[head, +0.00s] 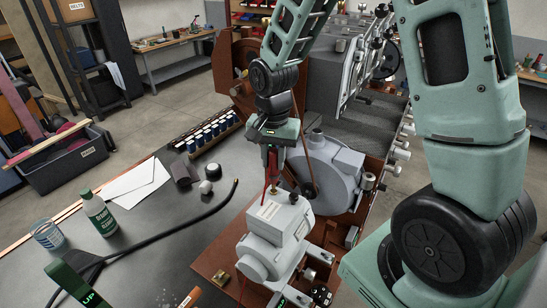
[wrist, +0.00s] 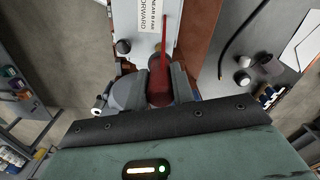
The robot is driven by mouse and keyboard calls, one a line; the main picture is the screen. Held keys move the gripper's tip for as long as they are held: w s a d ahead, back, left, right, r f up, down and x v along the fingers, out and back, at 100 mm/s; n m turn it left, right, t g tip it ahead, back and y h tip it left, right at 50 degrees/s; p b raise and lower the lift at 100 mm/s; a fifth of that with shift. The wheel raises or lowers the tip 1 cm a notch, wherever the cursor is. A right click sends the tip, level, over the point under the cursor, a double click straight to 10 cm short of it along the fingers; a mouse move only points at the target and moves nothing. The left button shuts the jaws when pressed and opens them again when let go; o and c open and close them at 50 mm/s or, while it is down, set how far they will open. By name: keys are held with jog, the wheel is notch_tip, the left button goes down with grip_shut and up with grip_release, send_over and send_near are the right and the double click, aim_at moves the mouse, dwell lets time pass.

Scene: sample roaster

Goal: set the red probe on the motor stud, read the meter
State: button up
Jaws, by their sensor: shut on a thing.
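My gripper (head: 272,150) points down over the pale grey motor housing (head: 262,250) and is shut on the red probe (head: 272,168). In the wrist view the red probe (wrist: 160,80) sits between the two dark fingers, and a thin red length extends over the housing's pale labelled top (wrist: 149,18). In the head view a small brass-coloured stud (head: 275,190) shows just below the probe on the housing top. I cannot tell whether the probe touches it. I cannot make out a meter reading.
A rounded grey blower housing (head: 330,170) stands close behind the motor. A black hose (head: 190,218) lies on the dark bench to the left, with a green bottle (head: 99,214), a glass (head: 47,234) and white paper (head: 135,183). A rack of small jars (head: 207,132) stands farther back.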

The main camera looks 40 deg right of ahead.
jog(key=shift+f, duration=0.1)
dwell(0.6)
jog(key=shift+f+b, duration=0.5)
jog(key=shift+r, duration=0.1)
jog(key=shift+r, duration=0.1)
dwell(0.4)
jog(key=shift+r+p, duration=3)
jog(key=shift+r, duration=0.45)
jog(key=shift+f, duration=0.1)
